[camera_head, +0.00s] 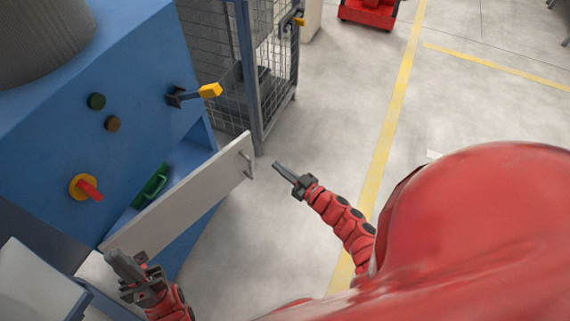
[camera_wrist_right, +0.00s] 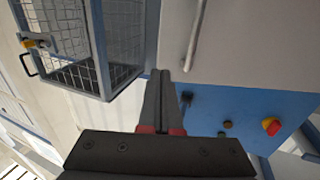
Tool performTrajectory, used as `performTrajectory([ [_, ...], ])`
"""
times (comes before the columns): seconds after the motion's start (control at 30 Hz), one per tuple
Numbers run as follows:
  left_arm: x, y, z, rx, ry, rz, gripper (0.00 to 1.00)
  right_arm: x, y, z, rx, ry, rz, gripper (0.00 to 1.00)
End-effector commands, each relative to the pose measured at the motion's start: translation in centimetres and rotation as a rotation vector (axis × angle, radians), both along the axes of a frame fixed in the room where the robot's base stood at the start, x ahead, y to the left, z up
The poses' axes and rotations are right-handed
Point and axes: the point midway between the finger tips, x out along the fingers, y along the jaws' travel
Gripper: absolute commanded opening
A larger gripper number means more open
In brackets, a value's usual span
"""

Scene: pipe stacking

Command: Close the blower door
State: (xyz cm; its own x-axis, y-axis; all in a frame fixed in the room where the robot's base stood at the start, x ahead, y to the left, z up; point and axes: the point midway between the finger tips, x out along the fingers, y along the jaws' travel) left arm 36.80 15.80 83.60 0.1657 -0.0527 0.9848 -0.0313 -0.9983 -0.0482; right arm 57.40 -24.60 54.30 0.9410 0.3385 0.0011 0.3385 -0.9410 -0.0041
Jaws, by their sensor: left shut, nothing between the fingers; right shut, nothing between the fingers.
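The blower door (camera_head: 180,203) is a pale grey panel on the blue blower machine (camera_head: 140,80). It stands open, swung out from the machine's front, with a grey bar handle (camera_head: 245,162) near its far right end. My right gripper (camera_head: 277,166) is shut and empty, a little to the right of the handle end. In the right wrist view, the shut fingers (camera_wrist_right: 167,85) show below the door (camera_wrist_right: 240,40), and the handle (camera_wrist_right: 195,35) is above and right of them. My left gripper (camera_head: 112,258) is shut and empty near the door's lower left end.
A green-handled thing (camera_head: 152,185) sits inside the opening behind the door. A yellow lever (camera_head: 208,91) and a red knob (camera_head: 88,189) stick out from the machine. A wire mesh cage (camera_head: 275,50) stands behind.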

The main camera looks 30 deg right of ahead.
Motion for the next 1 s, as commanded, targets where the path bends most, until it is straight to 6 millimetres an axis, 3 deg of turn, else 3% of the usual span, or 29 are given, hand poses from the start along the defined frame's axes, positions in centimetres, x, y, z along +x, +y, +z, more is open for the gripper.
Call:
performTrajectory([
  [0.3, 0.0, 0.0, -1.0, 0.000, 0.000, 0.000, 0.00, 6.6, 2.3, 0.0, -0.003, -0.004, 0.001, 0.00],
  [0.5, 0.0, 0.0, -1.5, 0.000, 0.000, 0.000, 0.00, 9.3, 3.2, -0.1, -0.003, -0.001, -0.001, 0.00],
  [1.0, 0.0, 0.0, -1.6, 0.000, 0.000, 0.000, 0.00, 10.3, 3.7, -0.1, -0.005, 0.000, 0.001, 0.00],
])
